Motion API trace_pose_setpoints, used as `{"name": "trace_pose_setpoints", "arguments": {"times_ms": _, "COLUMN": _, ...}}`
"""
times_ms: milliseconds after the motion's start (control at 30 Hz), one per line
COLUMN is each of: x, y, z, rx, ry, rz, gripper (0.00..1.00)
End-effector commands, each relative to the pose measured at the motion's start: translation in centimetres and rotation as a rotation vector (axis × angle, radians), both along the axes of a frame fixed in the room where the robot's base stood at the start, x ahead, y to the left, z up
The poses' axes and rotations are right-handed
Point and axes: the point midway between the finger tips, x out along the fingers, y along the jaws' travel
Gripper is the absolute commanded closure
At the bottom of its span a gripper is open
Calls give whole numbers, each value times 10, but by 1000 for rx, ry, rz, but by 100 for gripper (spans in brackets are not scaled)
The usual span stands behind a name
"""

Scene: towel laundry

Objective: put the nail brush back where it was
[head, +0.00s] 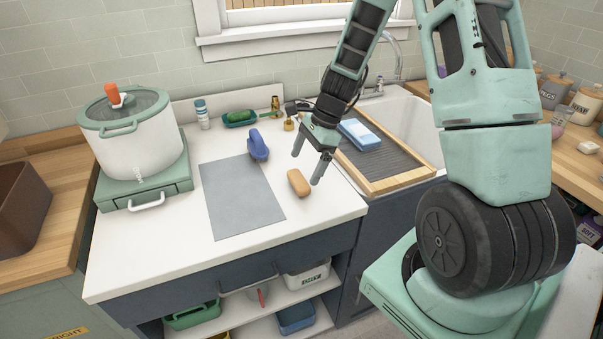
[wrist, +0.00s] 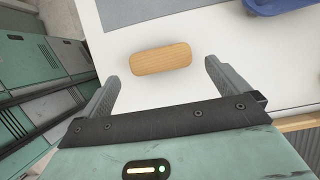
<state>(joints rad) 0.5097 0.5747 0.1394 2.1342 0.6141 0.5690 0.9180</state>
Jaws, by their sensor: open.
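A small oblong wooden block, which looks like the nail brush (head: 298,183), lies on the white counter just right of the grey mat; no bristles show. It also shows in the wrist view (wrist: 160,59), lying crosswise just ahead of the fingertips. My gripper (head: 306,167) is open and empty, with its fingers pointing down near the brush. In the wrist view my gripper (wrist: 161,73) has its fingers spread wider than the brush is long, with clear counter between. I cannot tell how high the fingertips are above the counter.
A blue object (head: 257,145) stands behind the brush by the grey mat (head: 240,200). A green dish (head: 225,123), a bottle and brass fittings stand at the back. A white pot (head: 140,145) is left. A folded blue cloth (head: 360,134) lies on the wood-framed rack (head: 401,184) at right.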

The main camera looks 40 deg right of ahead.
Motion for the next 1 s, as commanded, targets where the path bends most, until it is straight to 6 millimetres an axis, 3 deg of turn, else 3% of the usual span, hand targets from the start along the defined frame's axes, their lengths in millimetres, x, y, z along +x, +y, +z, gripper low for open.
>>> {"name": "trace_pose_setpoints", "arguments": {"times_ms": 200, "x": -4, "y": -17, "z": 42, "rx": -3, "ry": -5, "rz": 0, "gripper": 0}}
{"name": "trace_pose_setpoints", "arguments": {"times_ms": 400, "x": -7, "y": -25, "z": 64, "rx": 0, "ry": -1, "rz": 1, "gripper": 0}}
{"name": "trace_pose_setpoints", "arguments": {"times_ms": 533, "x": -9, "y": -12, "z": 72, "rx": -10, "ry": -13, "rz": 71, "gripper": 0}}
{"name": "trace_pose_setpoints", "arguments": {"times_ms": 633, "x": -15, "y": 33, "z": 82, "rx": -38, "ry": -53, "rz": 286, "gripper": 0}}
{"name": "trace_pose_setpoints", "arguments": {"times_ms": 733, "x": -37, "y": 102, "z": 95, "rx": -85, "ry": -126, "rz": 658, "gripper": 0}}
{"name": "trace_pose_setpoints", "arguments": {"times_ms": 800, "x": -64, "y": 151, "z": 102, "rx": -120, "ry": -188, "rz": 968, "gripper": 0}}
{"name": "trace_pose_setpoints", "arguments": {"times_ms": 900, "x": -112, "y": 206, "z": 110, "rx": -168, "ry": -279, "rz": 1412, "gripper": 0}}
{"name": "trace_pose_setpoints", "arguments": {"times_ms": 1000, "x": -160, "y": 240, "z": 115, "rx": -208, "ry": -364, "rz": 1814, "gripper": 0}}
